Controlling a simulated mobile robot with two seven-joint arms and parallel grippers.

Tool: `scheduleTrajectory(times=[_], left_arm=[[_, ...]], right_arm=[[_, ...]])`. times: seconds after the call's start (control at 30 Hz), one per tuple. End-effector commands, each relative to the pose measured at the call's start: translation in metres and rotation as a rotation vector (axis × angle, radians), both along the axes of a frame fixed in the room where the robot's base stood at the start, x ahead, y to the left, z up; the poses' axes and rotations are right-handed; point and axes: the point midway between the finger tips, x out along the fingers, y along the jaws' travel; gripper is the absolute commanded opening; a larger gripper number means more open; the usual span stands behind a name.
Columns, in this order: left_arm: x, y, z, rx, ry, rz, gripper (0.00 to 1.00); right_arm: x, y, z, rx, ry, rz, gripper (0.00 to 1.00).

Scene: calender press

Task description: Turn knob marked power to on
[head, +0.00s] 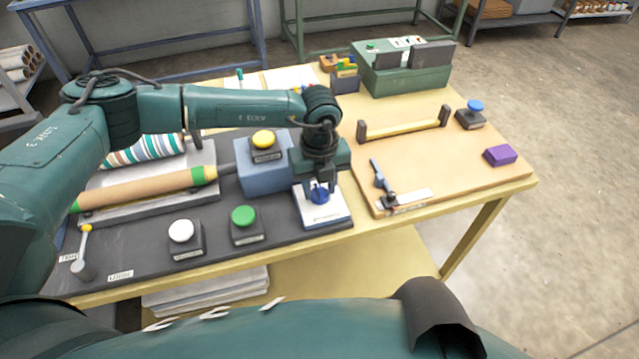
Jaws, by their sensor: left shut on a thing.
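A blue knob (320,196) sits on a white-topped panel block (334,216) near the front edge of the bench. My left arm comes in from the left, and my left gripper (319,188) points down over this knob and is shut on it. The fingers hide part of the knob. The lettering on the panel is too small to read, so I cannot tell which way the knob is set. My right gripper is not in view.
Left of the panel stand a green button (243,215), a white button (181,231) and a yellow button on a blue box (268,177). A roller (150,188) lies further left. Right are a clamp (381,178), a yellow bar handle (404,125) and a purple block (500,155).

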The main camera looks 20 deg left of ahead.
Motion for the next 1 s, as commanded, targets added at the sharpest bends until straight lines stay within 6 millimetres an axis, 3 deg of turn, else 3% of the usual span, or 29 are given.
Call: scheduleTrajectory(times=[0.37,1.0], left_arm=[[0.000,0.000,-0.002,-0.001,-0.001,-0.113,0.14],[0.000,0.000,-0.003,-0.001,-0.002,-0.683,0.14]], right_arm=[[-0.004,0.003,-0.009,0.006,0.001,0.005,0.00],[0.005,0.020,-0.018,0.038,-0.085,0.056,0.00]])
